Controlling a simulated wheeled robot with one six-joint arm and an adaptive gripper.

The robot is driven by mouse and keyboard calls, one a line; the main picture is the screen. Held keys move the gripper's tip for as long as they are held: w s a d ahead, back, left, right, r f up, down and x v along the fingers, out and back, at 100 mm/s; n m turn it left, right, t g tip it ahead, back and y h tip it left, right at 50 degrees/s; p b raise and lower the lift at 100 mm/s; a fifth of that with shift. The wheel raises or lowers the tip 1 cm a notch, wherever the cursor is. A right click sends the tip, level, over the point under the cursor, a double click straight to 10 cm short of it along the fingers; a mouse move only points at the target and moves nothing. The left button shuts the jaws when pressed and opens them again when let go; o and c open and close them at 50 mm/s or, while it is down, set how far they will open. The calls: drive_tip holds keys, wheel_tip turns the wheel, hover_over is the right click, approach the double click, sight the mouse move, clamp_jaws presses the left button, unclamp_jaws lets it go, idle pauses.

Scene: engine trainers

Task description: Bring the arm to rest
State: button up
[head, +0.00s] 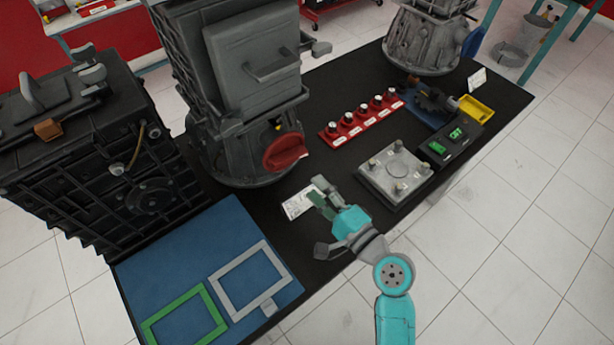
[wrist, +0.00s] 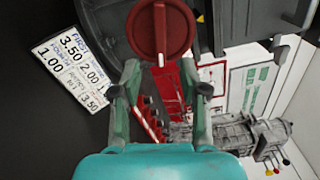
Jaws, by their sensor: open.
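My gripper (head: 319,197) is low over the dark bench top, beside the white label card, at the end of my teal arm. In the wrist view my gripper (wrist: 160,82) shows two fingers spread apart with nothing held between them. A red round knob (head: 285,151) is on the lower part of the middle grey engine trainer. The knob also shows in the wrist view (wrist: 160,28), beyond the fingertips and apart from them.
The black bench (head: 330,100) bears a white label card (head: 299,203), a grey plate with posts (head: 396,173), a red strip with several knobs (head: 362,119), and a yellow tray (head: 477,109). A blue mat (head: 160,262) holds green and grey frames. Open tiled floor (head: 510,240) lies right.

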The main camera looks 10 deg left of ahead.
drive_tip(key=shift+s+d, duration=0.45)
drive_tip(key=shift+d, duration=0.15)
drive_tip(key=s+d+f+h, duration=0.1)
drive_tip(key=d+f, duration=0.1)
drive_tip(key=s+d+f+t+h, duration=0.1)
drive_tip(key=s+d+f+h, duration=0.1)
drive_tip(key=s+d+f+t+h, duration=0.1)
drive_tip(key=s+d+f, duration=0.1)
drive_tip(key=d+f, duration=0.1)
drive_tip(key=shift+d+f+h, duration=0.1)
drive_tip(key=shift+h, duration=0.2)
drive_tip(key=s+d+f+n+h, duration=0.2)
drive_tip(key=s+d+f+h, duration=0.25)
drive_tip(key=s+d, duration=0.45)
drive_tip(key=s+d+r+n+t+h, duration=0.1)
drive_tip(key=s+d+r+n+h, duration=0.1)
drive_tip(key=s, duration=0.7)
drive_tip(key=s+d+r+n+h, duration=0.3)
drive_tip(key=s+d+r+n, duration=0.2)
drive_tip(key=s, duration=0.5)
drive_tip(key=shift+d+r+n+t, duration=0.25)
drive_tip(key=shift+r+n+t, duration=0.15)
drive_tip(key=shift+r+n, duration=0.4)
